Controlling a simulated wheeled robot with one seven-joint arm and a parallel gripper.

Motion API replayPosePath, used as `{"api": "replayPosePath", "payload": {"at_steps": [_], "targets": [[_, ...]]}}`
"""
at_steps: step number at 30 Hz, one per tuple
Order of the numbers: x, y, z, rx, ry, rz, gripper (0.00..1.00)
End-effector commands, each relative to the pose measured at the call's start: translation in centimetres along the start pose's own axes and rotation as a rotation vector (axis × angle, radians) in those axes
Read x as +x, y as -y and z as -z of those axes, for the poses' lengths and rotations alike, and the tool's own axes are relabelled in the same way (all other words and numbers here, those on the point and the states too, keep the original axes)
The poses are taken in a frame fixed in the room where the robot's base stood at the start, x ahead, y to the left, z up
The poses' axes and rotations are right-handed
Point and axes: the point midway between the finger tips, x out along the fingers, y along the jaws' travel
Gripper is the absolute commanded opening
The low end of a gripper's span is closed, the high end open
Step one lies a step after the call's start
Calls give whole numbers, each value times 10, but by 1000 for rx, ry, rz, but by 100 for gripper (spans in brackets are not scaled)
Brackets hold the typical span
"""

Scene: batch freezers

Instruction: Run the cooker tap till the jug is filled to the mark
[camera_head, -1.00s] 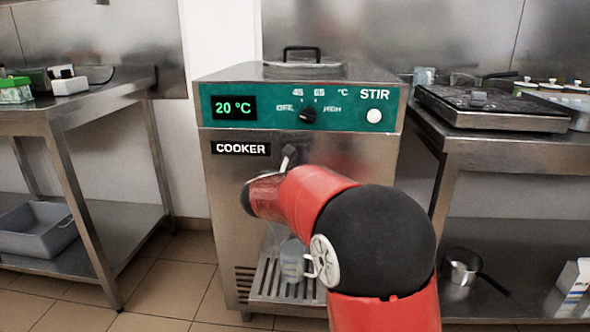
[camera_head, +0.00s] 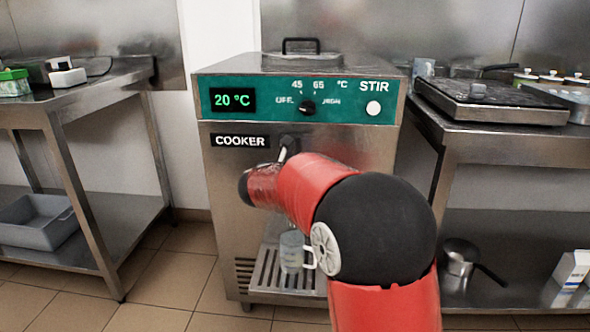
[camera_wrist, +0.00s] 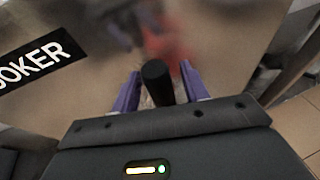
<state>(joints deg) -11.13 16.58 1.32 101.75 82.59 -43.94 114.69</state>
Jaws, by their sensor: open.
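The cooker (camera_head: 240,165) stands ahead, a steel box with a green panel reading 20 °C. Its tap lever (camera_head: 287,147) shows above my red arm; the rest of the tap is hidden behind the arm. In the wrist view a dark, round-ended handle (camera_wrist: 156,80) stands between the purple fingers of my gripper (camera_wrist: 156,90), which are open with gaps on both sides. The clear jug (camera_head: 291,251) with a pale handle stands upright on the drip grate (camera_head: 268,272) below. Its mark and any liquid in it are too small to tell.
A steel table (camera_head: 95,100) with a grey tub (camera_head: 38,222) on its lower shelf stands left. A right-hand bench (camera_head: 510,150) carries a dark flat appliance (camera_head: 490,100); a pot (camera_head: 460,257) sits below. Tiled floor is clear at left.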

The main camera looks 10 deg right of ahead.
Motion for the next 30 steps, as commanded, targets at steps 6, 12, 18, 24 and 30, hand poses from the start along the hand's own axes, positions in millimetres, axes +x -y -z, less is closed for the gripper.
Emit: {"api": "replayPosePath", "payload": {"at_steps": [6,12,18,24,30], "targets": [[-38,-1,0,1,1,-3,45],[-63,0,0,1,1,-1,45],[-69,0,1,0,-1,0,45],[-69,0,0,0,-1,0,45],[-69,0,0,0,-1,0,45]]}}
